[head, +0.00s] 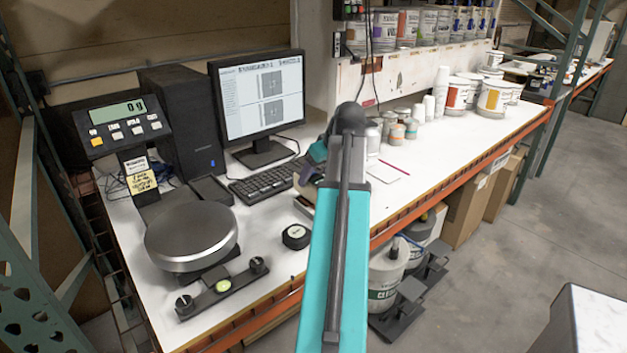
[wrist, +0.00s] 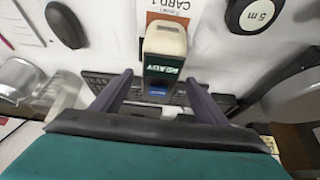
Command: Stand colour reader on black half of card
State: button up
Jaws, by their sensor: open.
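The colour reader (wrist: 165,52) is a cream block with a dark green display reading READY. In the wrist view it stands out just ahead of my gripper (wrist: 159,78), whose two dark fingers are spread apart with a gap between each finger and the reader. A card (wrist: 170,14) with an orange edge and printed lettering shows behind the reader. I see no black half of it, and whether the reader touches the card I cannot tell. In the head view my gripper (head: 314,158) is low over the bench, and my teal arm hides most of that spot.
A black 5 m tape measure (head: 296,236) lies left of my arm; it also shows in the wrist view (wrist: 254,14). The keyboard (head: 265,180), monitor (head: 262,95) and scale (head: 192,235) stand to the left. Small tins (head: 396,132) stand beyond my gripper. Bench beyond is partly clear.

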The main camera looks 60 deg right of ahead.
jog(key=shift+b+v, duration=0.45)
jog(key=shift+v, duration=3.85)
jog(key=shift+s+d, duration=0.1)
